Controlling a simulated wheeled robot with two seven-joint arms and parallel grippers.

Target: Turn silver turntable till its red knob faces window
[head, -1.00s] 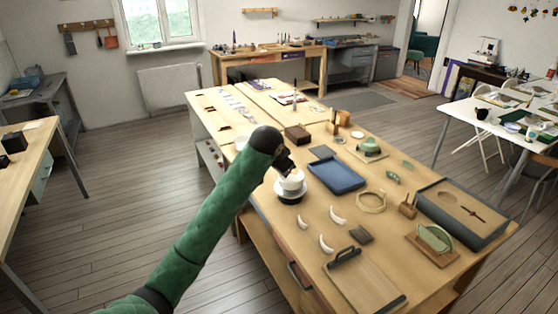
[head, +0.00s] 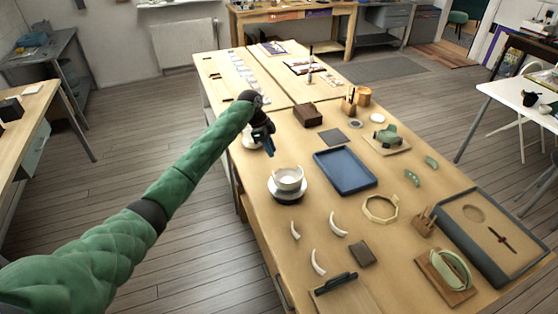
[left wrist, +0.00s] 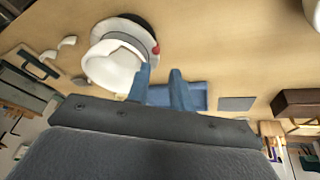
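The turntable (head: 287,197) stands near the left edge of the long wooden table, with a white bowl (head: 289,178) on it. In the left wrist view the turntable's rim (left wrist: 143,24) shows beside the bowl (left wrist: 112,68), and a red knob (left wrist: 156,50) sits at its edge. I cannot make out the knob in the head view. My left gripper (head: 266,148) hangs beyond the turntable, up and left of it, apart from it. Its two blue fingers (left wrist: 161,78) are spread with nothing held between them. My right gripper is not in view.
A blue tray (head: 345,170) lies right of the turntable. White curved pieces (head: 338,224) lie in front. A pale octagonal ring (head: 380,208) and a brown box (head: 307,115) stand on the table too. Only the window's lower sill (head: 160,4) shows at the top.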

